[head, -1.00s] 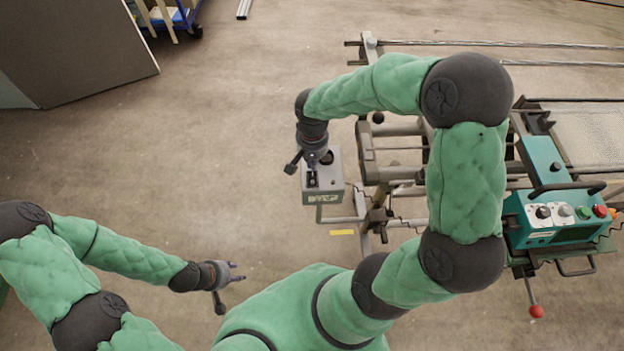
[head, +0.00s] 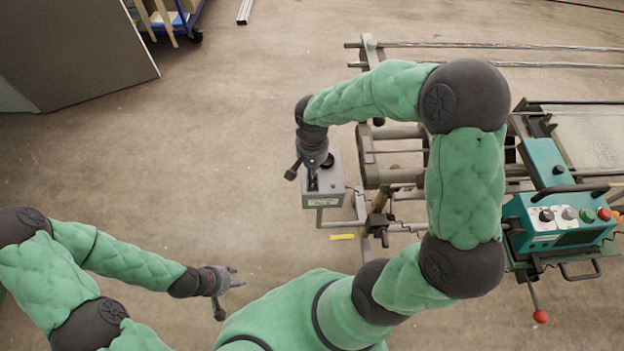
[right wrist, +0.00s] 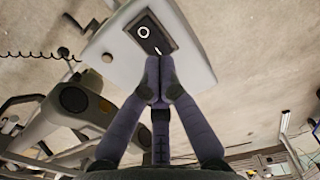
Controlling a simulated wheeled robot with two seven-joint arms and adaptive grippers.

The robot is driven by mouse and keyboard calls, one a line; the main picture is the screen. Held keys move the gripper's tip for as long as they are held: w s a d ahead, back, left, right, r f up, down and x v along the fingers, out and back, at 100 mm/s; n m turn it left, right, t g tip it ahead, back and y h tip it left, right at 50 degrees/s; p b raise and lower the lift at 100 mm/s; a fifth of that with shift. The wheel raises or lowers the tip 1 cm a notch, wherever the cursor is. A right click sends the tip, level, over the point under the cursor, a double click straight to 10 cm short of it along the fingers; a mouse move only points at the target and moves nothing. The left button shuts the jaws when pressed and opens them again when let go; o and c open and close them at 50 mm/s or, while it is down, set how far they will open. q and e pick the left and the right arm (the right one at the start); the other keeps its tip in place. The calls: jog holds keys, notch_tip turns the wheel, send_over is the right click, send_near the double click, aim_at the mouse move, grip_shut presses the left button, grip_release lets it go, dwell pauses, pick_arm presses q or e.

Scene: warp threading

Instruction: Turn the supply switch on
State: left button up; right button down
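The supply switch (right wrist: 151,33) is a black rocker with white O and I marks, set in the face of a grey box (right wrist: 188,55). In the head view the grey box (head: 334,187) stands on a post left of the machine frame. My right gripper (right wrist: 158,72) is shut and empty, its fingertips at the I end of the rocker. I cannot tell whether they touch it. In the head view this gripper (head: 313,180) is over the box and partly hides the switch. My left gripper (head: 236,277) is open and empty, low on the left, away from the box.
A teal control panel (head: 560,222) with knobs and coloured buttons is at the right. Rails and rollers of the machine (head: 392,150) lie right of the box, under my right arm. A dark panel (head: 75,45) stands at the upper left. The floor between is clear.

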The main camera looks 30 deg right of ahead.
pick_arm(q)
jog(key=shift+f+b, duration=0.95)
pick_arm(e)
jog(key=shift+f, duration=1.15)
dwell(0.3)
jog(key=shift+r+p, duration=2.65)
jog(key=shift+r, duration=0.95)
pick_arm(q)
notch_tip(320, 180, up, 5)
jog(key=shift+r, duration=0.15)
jog(key=shift+s, duration=0.1)
pick_arm(e)
jog(key=shift+s+f, duration=0.1)
